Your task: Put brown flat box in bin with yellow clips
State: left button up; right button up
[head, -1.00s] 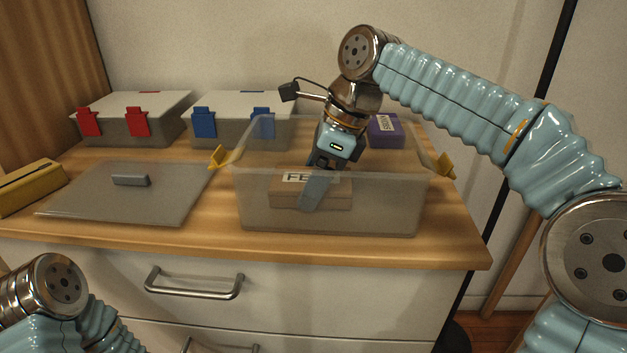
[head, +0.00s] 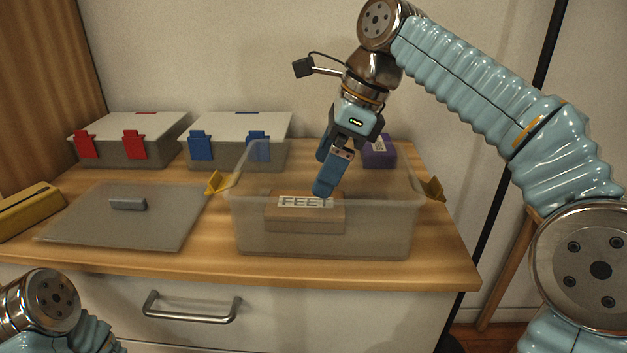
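The brown flat box (head: 300,219), with a white label reading "FEET", lies inside the clear bin with yellow clips (head: 385,235). The bin is open, with one yellow clip (head: 214,183) out at its left and another (head: 433,189) at its right. My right gripper (head: 323,170) is above the box, at the bin's rim height. Its blue fingers are apart and hold nothing. My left arm shows only at the lower left corner, and its gripper is out of view.
The bin's grey lid (head: 160,225) with a handle lies left of it. Closed bins with red clips (head: 135,145) and blue clips (head: 202,145) stand behind. A purple box (head: 380,153) is behind the bin, and a yellow box (head: 30,209) is at far left.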

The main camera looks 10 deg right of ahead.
jog(key=v, duration=0.3)
jog(key=shift+s+d+r+p, duration=0.1)
jog(key=shift+d+r+p, duration=0.1)
jog(key=shift+r+p, duration=0.2)
